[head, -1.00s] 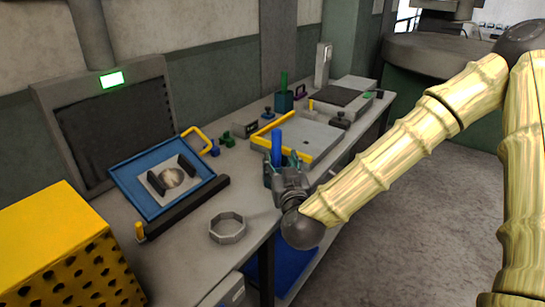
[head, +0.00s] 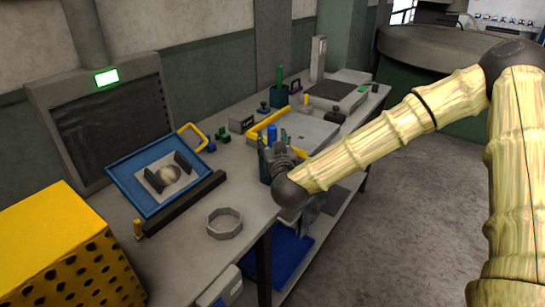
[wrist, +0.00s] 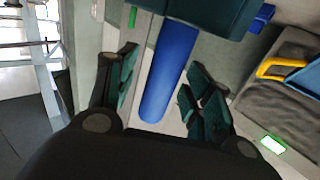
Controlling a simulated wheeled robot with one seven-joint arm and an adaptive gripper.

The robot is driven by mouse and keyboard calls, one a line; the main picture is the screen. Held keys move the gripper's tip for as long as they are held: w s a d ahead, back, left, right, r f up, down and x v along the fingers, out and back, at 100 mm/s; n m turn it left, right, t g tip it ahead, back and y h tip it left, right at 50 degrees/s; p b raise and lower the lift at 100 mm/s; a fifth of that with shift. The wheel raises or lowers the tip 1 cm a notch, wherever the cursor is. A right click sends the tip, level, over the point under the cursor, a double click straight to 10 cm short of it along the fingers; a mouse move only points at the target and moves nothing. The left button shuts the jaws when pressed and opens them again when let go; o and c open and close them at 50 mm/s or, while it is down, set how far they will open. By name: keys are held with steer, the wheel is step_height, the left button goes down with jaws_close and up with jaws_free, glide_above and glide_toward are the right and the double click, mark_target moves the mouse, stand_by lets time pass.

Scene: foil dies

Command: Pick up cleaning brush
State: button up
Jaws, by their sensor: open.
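A blue cylindrical handle (head: 272,134), which looks like the cleaning brush's, stands upright near the front edge of the bench. In the wrist view the handle (wrist: 170,70) runs out of a dark teal block (wrist: 205,12); any bristles are hidden. My gripper (head: 275,148) is at the handle, partly covering its lower part in the head view. In the wrist view my gripper (wrist: 160,78) is open, with one dark teal-padded finger on each side of the handle. Gaps show on both sides, so the fingers do not appear to grip it.
A yellow-edged grey plate (head: 310,133) lies just behind. A green handle (head: 280,76) stands in a teal block farther back. A blue tray (head: 145,200), grey octagonal ring (head: 224,223) and yellow perforated box (head: 50,245) are to the left. The floor at right is clear.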

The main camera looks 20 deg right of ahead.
steer(key=shift+w, duration=0.15)
steer(key=c, duration=1.1)
steer(key=shift+r, duration=0.1)
